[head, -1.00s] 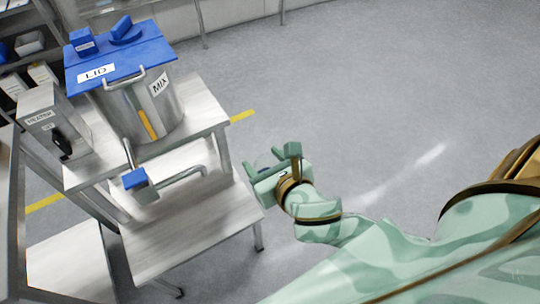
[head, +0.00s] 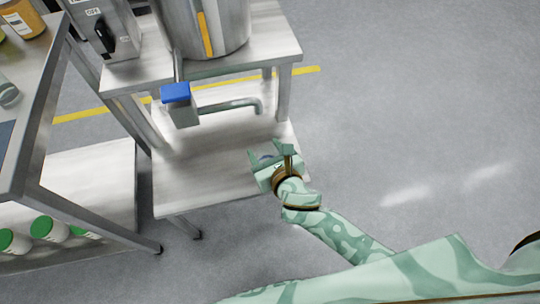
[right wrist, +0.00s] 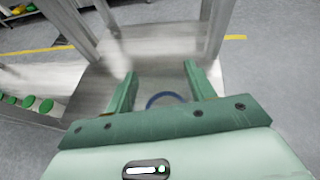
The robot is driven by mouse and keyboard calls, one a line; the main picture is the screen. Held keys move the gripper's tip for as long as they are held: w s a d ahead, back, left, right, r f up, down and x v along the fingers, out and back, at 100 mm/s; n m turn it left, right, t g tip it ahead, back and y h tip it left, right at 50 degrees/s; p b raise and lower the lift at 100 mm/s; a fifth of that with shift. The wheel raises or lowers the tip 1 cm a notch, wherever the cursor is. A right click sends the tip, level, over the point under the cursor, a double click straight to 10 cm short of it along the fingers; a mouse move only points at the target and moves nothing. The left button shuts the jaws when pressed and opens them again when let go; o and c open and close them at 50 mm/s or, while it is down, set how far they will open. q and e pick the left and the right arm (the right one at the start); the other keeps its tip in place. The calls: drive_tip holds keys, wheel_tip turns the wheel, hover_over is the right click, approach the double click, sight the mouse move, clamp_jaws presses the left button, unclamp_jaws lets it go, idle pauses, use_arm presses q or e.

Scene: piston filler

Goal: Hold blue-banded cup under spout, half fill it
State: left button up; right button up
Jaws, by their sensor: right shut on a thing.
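My right gripper (head: 270,153) is shut on the blue-banded cup (head: 266,157), at the right edge of the low steel shelf (head: 205,170). In the right wrist view the cup's blue ring (right wrist: 165,98) shows between the two fingers (right wrist: 160,82); the rest of the cup looks clear and is partly hidden by the gripper body. The spout (head: 258,106) is a bent steel pipe, above the cup in the picture and apart from it. Its valve has a blue top (head: 176,93). The steel tank (head: 208,30) stands behind. Any fill in the cup cannot be made out. My left gripper is out of view.
A switch box (head: 108,32) stands left of the tank on the upper steel stand (head: 270,50). A steel table (head: 35,130) is at the left, with green-lidded jars (head: 45,228) beneath it. The floor at the right is clear.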

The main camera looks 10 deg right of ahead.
drive_tip(key=w, duration=1)
drive_tip(key=shift+r+b, duration=0.35)
drive_tip(key=shift+r, duration=0.05)
drive_tip(key=shift+w, duration=0.1)
